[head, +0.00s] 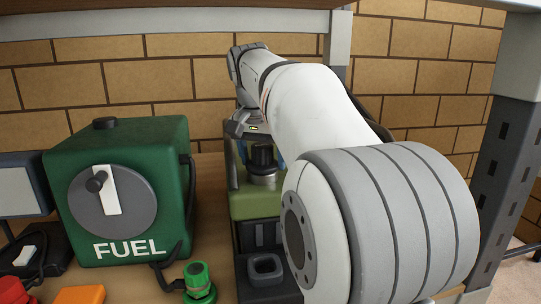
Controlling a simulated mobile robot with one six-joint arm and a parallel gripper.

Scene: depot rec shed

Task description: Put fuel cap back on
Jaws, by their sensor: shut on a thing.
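My gripper (262,148) reaches down at the centre of the head view, over an olive-green unit (256,206). It is shut on a dark round cap (262,158), with a bit of blue showing at each side. The cap is upright, directly above a silver metal neck (262,177) on top of the unit. I cannot tell whether it is seated on the neck or just above it. The fingertips are small here, and my arm hides the unit's right side.
A dark green box (168,160) marked FUEL, with a grey dial (112,203), stands at the left. A green fitting (199,282), an orange block (80,295) and a red part (14,290) lie in front. A shelf post (505,150) stands right.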

